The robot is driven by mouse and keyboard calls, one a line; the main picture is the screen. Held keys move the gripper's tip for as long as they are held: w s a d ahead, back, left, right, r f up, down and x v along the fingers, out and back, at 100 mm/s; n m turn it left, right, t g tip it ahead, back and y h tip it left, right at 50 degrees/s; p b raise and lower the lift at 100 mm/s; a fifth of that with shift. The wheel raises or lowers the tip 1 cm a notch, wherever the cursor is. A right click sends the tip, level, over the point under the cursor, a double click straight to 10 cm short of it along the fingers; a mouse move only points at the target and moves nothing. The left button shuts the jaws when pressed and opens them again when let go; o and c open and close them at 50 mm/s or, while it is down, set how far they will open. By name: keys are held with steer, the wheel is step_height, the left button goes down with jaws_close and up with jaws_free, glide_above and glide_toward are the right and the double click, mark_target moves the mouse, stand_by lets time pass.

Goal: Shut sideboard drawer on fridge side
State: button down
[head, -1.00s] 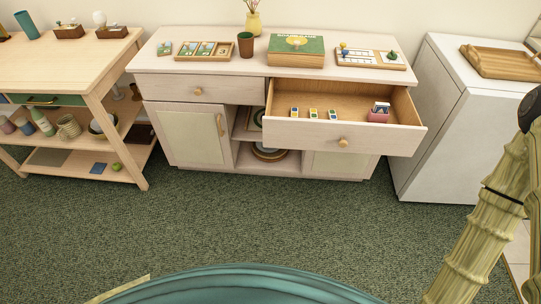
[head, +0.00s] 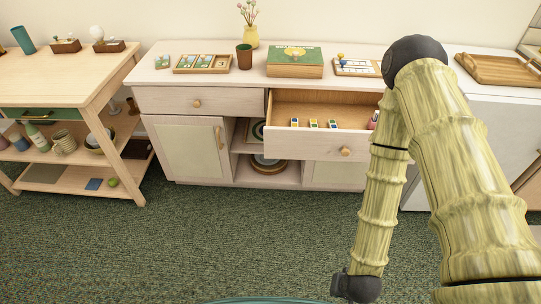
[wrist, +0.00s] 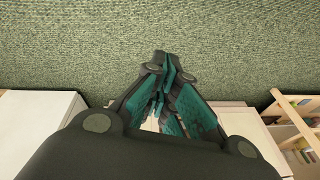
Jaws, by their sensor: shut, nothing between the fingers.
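The pale wooden sideboard (head: 205,101) stands against the wall. Its right drawer (head: 318,144), on the side of the white fridge (head: 477,128), is pulled out. Several small coloured blocks (head: 313,124) and a pink holder (head: 373,121), partly covered by my arm, are in it. The drawer's round knob (head: 345,152) is visible; its right end is hidden behind my arm. My gripper (wrist: 164,72) shows only in the wrist view, above the green carpet. Its teal-padded fingers are together and empty. Its distance from the drawer cannot be judged.
The left drawer (head: 230,101) is shut. A game box (head: 295,62), a brown cup (head: 244,57) and trays stand on the sideboard top. A wooden trolley (head: 98,90) stands at the left. The carpet (head: 200,240) in front is clear.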

steer(key=w+a+f+m+t+b, duration=0.1)
steer(key=w+a+m+t+b, duration=0.4)
steer(key=w, duration=0.6)
steer(key=m+t+b, duration=0.9)
steer(key=m+t, duration=0.1)
glide_toward(284, 146)
steer(key=shift+h, duration=0.3)
steer(key=w, duration=0.7)
steer(key=shift+a+r+b, duration=0.1)
steer(key=shift+r+b, duration=0.05)
steer(key=shift+b, duration=0.25)
steer(key=shift+w, duration=0.15)
